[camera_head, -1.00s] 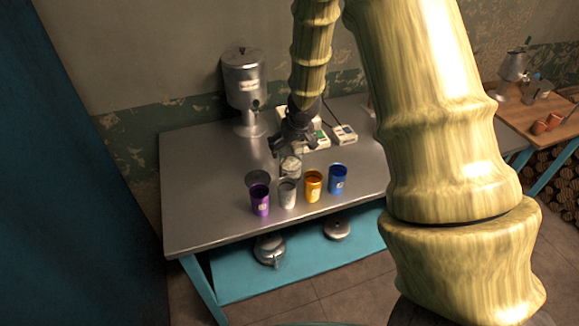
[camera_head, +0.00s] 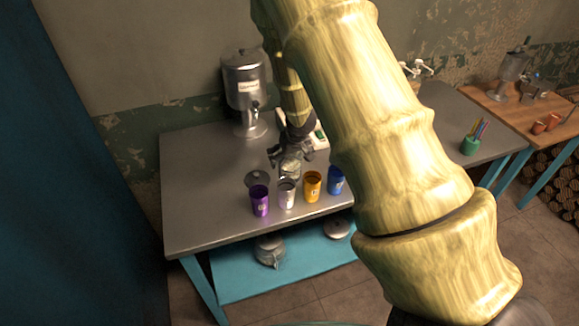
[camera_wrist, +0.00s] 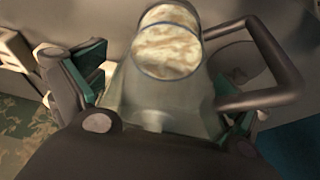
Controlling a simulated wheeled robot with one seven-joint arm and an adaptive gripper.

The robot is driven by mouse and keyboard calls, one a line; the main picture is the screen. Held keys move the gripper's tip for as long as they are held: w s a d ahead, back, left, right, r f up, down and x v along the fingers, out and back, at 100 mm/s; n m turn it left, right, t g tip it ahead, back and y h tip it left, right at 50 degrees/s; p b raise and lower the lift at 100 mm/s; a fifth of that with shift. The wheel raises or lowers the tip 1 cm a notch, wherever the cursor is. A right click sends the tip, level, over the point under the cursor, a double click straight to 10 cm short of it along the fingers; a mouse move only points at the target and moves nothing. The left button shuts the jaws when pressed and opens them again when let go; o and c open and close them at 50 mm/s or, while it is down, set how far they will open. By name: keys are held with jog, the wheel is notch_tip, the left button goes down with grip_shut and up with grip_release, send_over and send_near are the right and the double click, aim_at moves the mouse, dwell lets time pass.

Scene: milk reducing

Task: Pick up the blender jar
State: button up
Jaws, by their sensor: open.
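The blender jar (camera_head: 290,171) is clear, with a pale mottled content, and stands on the grey metal table behind the row of cups. In the wrist view the jar (camera_wrist: 165,95) lies between my fingers, its dark handle (camera_wrist: 285,65) to the right. My gripper (camera_head: 289,157) is open, tilted down over the jar, and hides its upper part in the head view. In the wrist view my gripper (camera_wrist: 155,100) has one finger on each side of the jar; I cannot tell whether either touches it.
Close in front stand purple (camera_head: 260,201), silver (camera_head: 287,195), orange (camera_head: 312,187) and blue (camera_head: 336,181) cups. A dark round lid (camera_head: 257,179) lies left of the jar. A tall metal dispenser (camera_head: 245,90) stands behind. The table's left side (camera_head: 195,190) is clear.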

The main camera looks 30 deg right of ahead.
jog(key=c, duration=0.9)
jog(key=shift+s+a, duration=0.1)
jog(key=shift+c, duration=1.2)
